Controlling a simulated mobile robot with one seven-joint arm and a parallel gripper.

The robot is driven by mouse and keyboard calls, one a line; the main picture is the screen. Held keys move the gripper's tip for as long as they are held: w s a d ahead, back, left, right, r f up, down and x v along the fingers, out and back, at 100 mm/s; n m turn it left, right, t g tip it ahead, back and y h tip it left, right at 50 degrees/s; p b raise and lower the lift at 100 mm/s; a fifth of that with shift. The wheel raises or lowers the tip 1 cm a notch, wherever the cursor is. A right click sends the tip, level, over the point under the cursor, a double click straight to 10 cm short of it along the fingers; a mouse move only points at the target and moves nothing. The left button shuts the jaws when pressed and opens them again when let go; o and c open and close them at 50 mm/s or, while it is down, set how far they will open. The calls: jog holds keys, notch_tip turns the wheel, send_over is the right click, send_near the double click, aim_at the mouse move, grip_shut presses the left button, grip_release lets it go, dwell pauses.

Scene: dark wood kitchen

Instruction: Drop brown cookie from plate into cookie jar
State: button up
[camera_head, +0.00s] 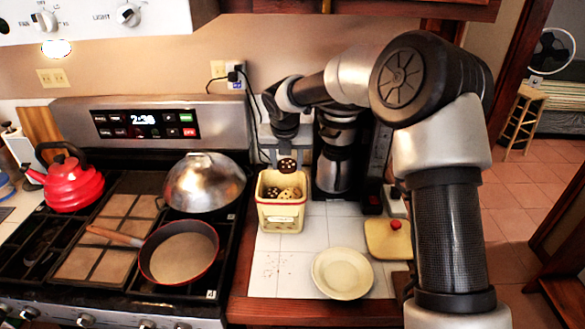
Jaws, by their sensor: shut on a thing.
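My gripper (287,156) points down above the open cookie jar (281,217). It is shut on a brown cookie (287,166) with pale spots, held over the jar's mouth and apart from the cookies inside. The jar is cream with a label on its front. Several cookies show in it, dark and light ones. The pale round plate (342,274) lies empty on the white tiled counter, in front and to the right of the jar. The fingers are small in this view and partly hidden.
A yellowish square lid with a red knob (388,239) lies right of the jar. A coffee maker (336,160) stands behind it. The stove at left holds a red kettle (72,183), a domed lid (205,182) and a pan (179,252).

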aim_at(287, 174)
jog(key=shift+w+f, duration=0.1)
jog(key=shift+w, duration=0.1)
jog(key=shift+s+f+b, duration=0.15)
jog(key=shift+f+b, duration=0.4)
jog(key=shift+b, duration=0.1)
notch_tip(287, 174, down, 5)
jog(key=b, duration=0.4)
jog(key=shift+r, duration=0.15)
jog(key=o, duration=1.1)
jog(key=shift+r, duration=0.1)
jog(key=v, duration=1.7)
jog(key=shift+s+a+r+p, duration=0.1)
jog(key=shift+a+r+p, duration=0.05)
jog(key=shift+r+p, duration=0.15)
